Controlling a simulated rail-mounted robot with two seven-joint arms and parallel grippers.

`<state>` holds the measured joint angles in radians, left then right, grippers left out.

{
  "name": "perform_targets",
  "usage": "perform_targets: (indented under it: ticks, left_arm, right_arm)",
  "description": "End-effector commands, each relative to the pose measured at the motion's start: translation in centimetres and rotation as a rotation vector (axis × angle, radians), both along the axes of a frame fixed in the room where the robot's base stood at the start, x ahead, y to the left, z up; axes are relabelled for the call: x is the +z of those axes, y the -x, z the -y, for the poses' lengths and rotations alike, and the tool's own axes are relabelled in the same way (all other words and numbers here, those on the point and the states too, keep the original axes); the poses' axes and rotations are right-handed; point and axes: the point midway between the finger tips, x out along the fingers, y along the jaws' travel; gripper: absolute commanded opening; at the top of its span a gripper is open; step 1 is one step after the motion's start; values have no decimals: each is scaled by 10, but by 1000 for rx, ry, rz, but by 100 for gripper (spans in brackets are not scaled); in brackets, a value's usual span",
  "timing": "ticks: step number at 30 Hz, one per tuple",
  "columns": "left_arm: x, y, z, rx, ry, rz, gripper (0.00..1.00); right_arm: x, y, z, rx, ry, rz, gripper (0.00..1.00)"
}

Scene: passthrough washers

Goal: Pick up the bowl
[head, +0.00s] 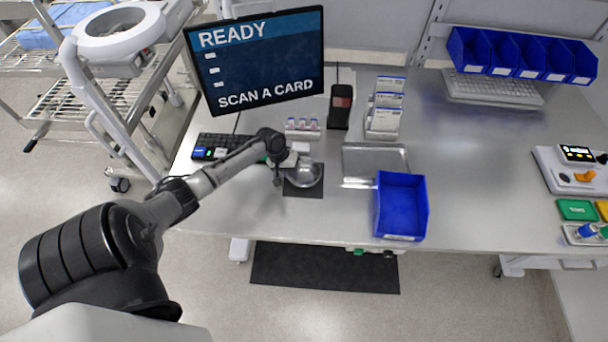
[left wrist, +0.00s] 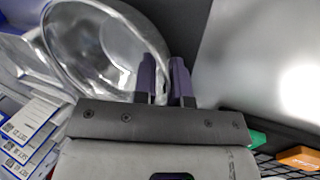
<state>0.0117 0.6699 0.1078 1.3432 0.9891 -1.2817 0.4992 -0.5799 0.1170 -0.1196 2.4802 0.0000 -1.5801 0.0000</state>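The bowl (head: 310,176) is a shiny, clear or silvery round bowl over a small dark mat (head: 300,191) on the table, left of centre. It also shows large in the left wrist view (left wrist: 92,48), where its rim and inside face the camera. My left gripper (head: 279,176) is at the bowl's left side. In the left wrist view its two dark fingers (left wrist: 163,82) stand close together with the bowl's wall between them, one finger inside and one outside. I cannot tell whether the bowl touches the mat. My right gripper is not in view.
Behind the bowl stand small vials (head: 302,125) and a card reader (head: 341,106). A keyboard (head: 215,145) lies to the left under the monitor (head: 256,60). A metal tray (head: 376,160) and a blue bin (head: 401,206) are to the right.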

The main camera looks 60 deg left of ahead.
Motion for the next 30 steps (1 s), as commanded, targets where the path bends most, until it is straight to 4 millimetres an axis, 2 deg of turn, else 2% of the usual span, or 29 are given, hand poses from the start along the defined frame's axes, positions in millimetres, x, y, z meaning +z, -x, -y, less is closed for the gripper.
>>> perform_targets:
  ticks: [3,18,23,27,30]
  left_arm:
    - [0,1,0,0,-1,-1,0]
    - [3,1,0,0,-1,-2,0]
    - [18,0,-1,-1,-3,1,0]
    - [44,0,-1,-3,-4,1,0]
    - [53,8,20,-5,0,0,0]
  right_arm:
    - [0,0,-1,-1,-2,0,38]
    - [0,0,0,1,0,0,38]
    - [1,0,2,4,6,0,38]
    - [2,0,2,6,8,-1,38]
    - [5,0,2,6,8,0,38]
